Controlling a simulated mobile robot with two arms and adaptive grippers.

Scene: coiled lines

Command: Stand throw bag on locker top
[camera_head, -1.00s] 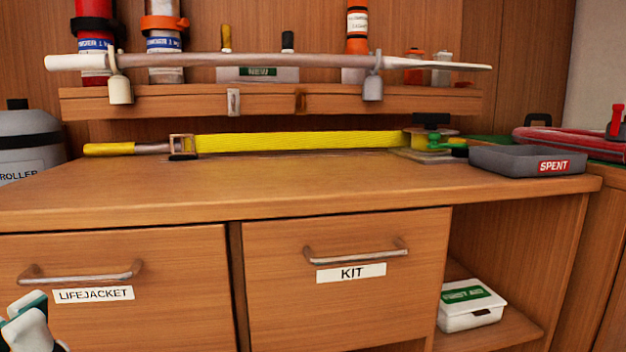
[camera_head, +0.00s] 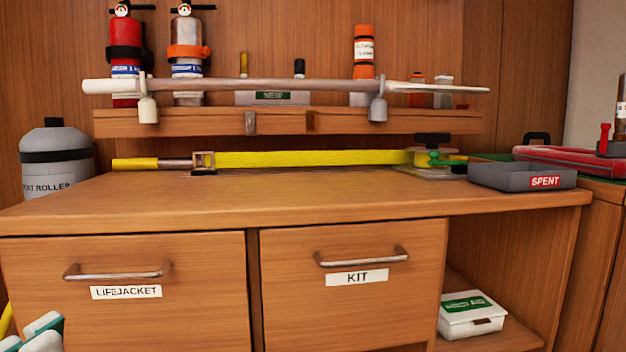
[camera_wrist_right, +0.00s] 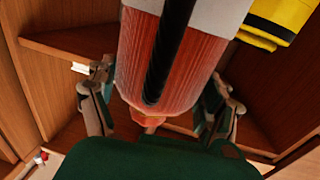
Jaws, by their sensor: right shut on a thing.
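In the right wrist view, my right gripper (camera_wrist_right: 165,85) is shut on a red, rounded bag (camera_wrist_right: 190,65) with a black strap and a pale band, seemingly the throw bag. One finger shows on each side of it. Its far end is cut off by the frame. The bag and my right gripper do not show in the head view. The wooden locker top (camera_head: 300,195) spans the head view above two drawers, its middle and front bare. My left gripper (camera_head: 38,332) shows only partly at the lower left corner; its jaws cannot be judged.
A yellow strap (camera_head: 310,158) lies along the back. A grey SPENT tray (camera_head: 490,178) stands at the right, a grey cylinder (camera_head: 57,165) at the left. A pole (camera_head: 270,87) hangs before a shelf with extinguishers. Drawer handles (camera_head: 120,275) stick out in front.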

